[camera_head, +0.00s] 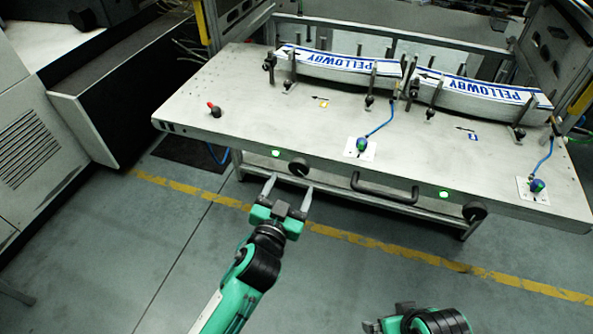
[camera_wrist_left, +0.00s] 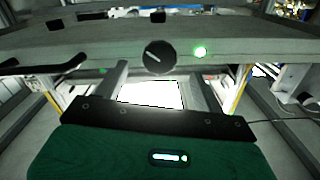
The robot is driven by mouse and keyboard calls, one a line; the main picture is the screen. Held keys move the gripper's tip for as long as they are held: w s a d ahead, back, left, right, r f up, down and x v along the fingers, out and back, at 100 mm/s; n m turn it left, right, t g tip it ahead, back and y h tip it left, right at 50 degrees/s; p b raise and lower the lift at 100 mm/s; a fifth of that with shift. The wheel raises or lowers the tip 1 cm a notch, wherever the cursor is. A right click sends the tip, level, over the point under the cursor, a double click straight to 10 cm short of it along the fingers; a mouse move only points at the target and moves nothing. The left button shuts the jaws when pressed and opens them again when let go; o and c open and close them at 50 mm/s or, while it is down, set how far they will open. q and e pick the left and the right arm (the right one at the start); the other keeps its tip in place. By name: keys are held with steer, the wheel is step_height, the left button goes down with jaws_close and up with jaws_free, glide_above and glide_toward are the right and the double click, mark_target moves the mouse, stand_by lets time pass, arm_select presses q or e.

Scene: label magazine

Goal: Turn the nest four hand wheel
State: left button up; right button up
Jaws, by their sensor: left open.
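Two black hand wheels are on the front edge of the grey bench: a left one (camera_head: 298,167) and a right one (camera_head: 475,211). I cannot read a nest number on either. My left gripper (camera_head: 288,183) is open and empty, its fingers pointing at the left wheel from just in front, seemingly apart from it. In the left wrist view a round black wheel (camera_wrist_left: 159,56) with a pale line on its face shows beyond and between the fingers. My right gripper (camera_head: 388,323) shows only partly at the bottom edge; its fingers cannot be made out.
A green lamp (camera_head: 276,153) sits beside the left wheel, another (camera_head: 443,194) near the right wheel. A dark bar handle (camera_head: 384,189) juts out between the wheels. Curved labelled stacks (camera_head: 340,66) stand on the bench (camera_head: 230,85). The floor in front is clear.

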mark_target(297, 170)
arm_select(q)
steer(key=x, duration=0.4)
steer(key=shift+x, duration=0.9)
arm_select(e)
steer(key=shift+r, duration=0.1)
arm_select(q)
steer(key=c, duration=1)
steer(key=shift+o, duration=0.2)
arm_select(e)
steer(key=shift+s, duration=0.1)
arm_select(q)
steer(key=shift+m, duration=0.4)
steer(key=shift+r+m+p, duration=0.1)
steer(key=shift+m+p, duration=0.65)
steer(key=shift+m, duration=0.25)
steer(key=m+p, duration=0.1)
steer(key=m, duration=0.2)
steer(key=shift+m+p, duration=0.55)
steer(key=shift+m, duration=0.55)
arm_select(e)
step_height(297, 170, down, 8)
steer(key=w+g, duration=0.1)
steer(key=shift+a, duration=0.15)
